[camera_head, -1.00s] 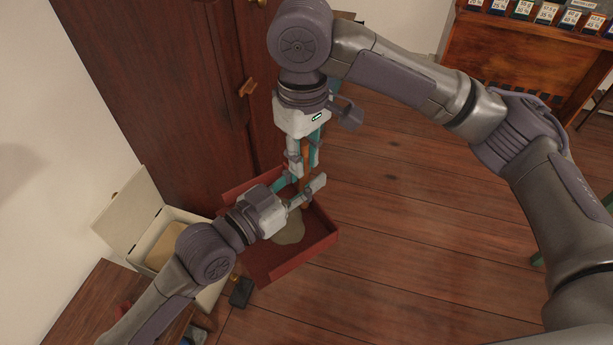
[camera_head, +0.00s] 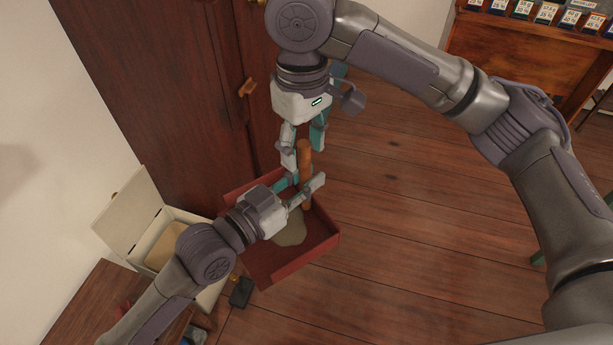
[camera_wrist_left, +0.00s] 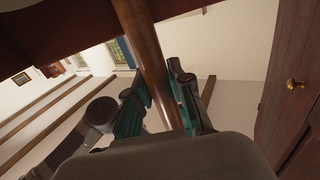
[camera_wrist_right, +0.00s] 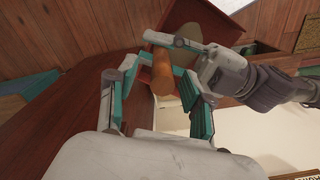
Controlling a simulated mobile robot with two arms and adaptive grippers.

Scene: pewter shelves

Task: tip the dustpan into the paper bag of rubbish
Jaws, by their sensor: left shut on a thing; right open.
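The red dustpan (camera_head: 285,272) has an upright wooden handle (camera_head: 305,165) and a flat grey-beige heap (camera_head: 290,232) in its pan. My left gripper (camera_head: 306,190) is shut on the lower handle; the left wrist view shows the handle (camera_wrist_left: 145,45) between its fingers. My right gripper (camera_head: 303,150) is open around or just above the handle's upper end. In the right wrist view the handle's end (camera_wrist_right: 163,75) lies between the spread fingers, without clear contact. I cannot make out a paper bag of rubbish in any view.
A cream open-lidded box (camera_head: 128,215) with something tan inside stands at left. A small dark object (camera_head: 241,292) lies near the pan. A dark wooden cabinet (camera_head: 150,90) rises behind. The plank floor (camera_head: 420,230) is clear to the right.

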